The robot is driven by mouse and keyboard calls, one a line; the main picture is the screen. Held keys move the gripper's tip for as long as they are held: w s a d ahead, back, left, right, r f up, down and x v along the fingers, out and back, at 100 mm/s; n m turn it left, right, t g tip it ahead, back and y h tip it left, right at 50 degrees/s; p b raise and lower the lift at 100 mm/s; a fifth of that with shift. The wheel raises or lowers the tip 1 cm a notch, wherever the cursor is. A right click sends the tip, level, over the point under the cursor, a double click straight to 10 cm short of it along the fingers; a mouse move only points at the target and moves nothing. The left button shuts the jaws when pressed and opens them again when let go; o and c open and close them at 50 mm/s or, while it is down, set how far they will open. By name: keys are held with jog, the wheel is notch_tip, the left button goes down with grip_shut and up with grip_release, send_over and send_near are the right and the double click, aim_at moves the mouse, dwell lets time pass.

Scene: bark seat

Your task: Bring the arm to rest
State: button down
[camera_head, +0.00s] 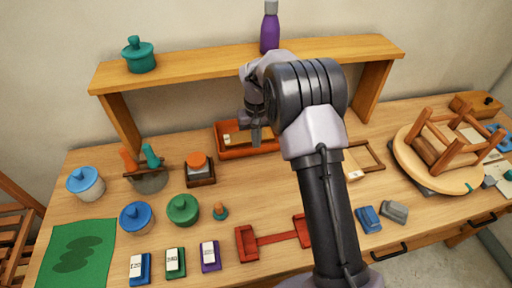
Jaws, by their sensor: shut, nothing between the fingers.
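My arm (325,190) rises from the bottom of the view and bends over the workbench (270,188). My gripper (256,134) points down in front of an orange-red tray (235,153) and hides part of it. The gripper looks small and is shut, with nothing held. The arm's elbow hides part of the shelf behind.
A wooden shelf (200,66) holds a teal pot (139,55) and a purple bottle (270,28). Lidded jars, numbered blocks and a red clamp (272,238) lie on the left and front. An upturned stool (440,150) is at right. Bare wood shows mid-bench.

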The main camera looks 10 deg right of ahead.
jog(key=s+a+r+m+t+y+b, duration=0.1)
jog(key=s+a+r+m+t+b, duration=0.2)
jog(key=s+r, duration=1.3)
jog(key=s+m+t+y+b, duration=0.1)
jog(key=s+t+b, duration=0.1)
jog(key=s, duration=1.6)
jog(key=shift+a+f+t+b, duration=0.4)
jog(key=shift+f+b, duration=0.05)
jog(key=shift+b, duration=0.35)
jog(key=shift+s, duration=0.1)
